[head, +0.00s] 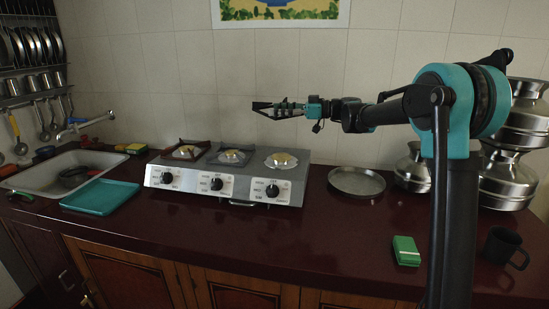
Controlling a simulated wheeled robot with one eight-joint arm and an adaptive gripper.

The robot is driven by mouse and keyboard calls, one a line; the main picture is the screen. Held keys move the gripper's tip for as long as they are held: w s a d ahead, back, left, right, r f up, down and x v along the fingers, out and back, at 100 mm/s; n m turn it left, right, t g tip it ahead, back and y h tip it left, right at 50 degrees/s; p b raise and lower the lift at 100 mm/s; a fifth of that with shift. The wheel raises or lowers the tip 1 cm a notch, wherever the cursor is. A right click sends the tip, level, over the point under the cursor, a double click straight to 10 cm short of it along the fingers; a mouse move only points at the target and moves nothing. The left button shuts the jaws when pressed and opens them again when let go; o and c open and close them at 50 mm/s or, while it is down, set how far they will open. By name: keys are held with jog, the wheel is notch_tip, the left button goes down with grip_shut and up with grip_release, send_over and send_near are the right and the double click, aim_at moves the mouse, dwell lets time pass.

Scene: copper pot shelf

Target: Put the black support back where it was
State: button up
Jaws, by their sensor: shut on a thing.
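The black support (262,106) is in my gripper (284,108), held in the air above the stove (228,195) and seen nearly edge-on. My gripper is shut on it, and the arm reaches in from the right. The stove's left burner (186,152) and middle burner (232,157) have dark supports around them. The right burner (281,160) is bare, with no support over it. It lies below and close to my gripper in the picture. The exact grip on the support is too small to tell.
A round metal tray (357,181) and steel pots (505,178) stand right of the stove. A green box (406,251) and black mug (503,248) are at the front right. A teal tray (100,196) and sink (60,167) are left. The front counter middle is clear.

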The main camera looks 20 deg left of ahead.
notch_tip(320, 180, down, 18)
jog(key=shift+f, duration=0.1)
dwell(0.4)
jog(key=shift+f, duration=0.4)
jog(key=shift+f, duration=0.2)
jog(key=o, duration=1.9)
jog(key=shift+c, duration=0.2)
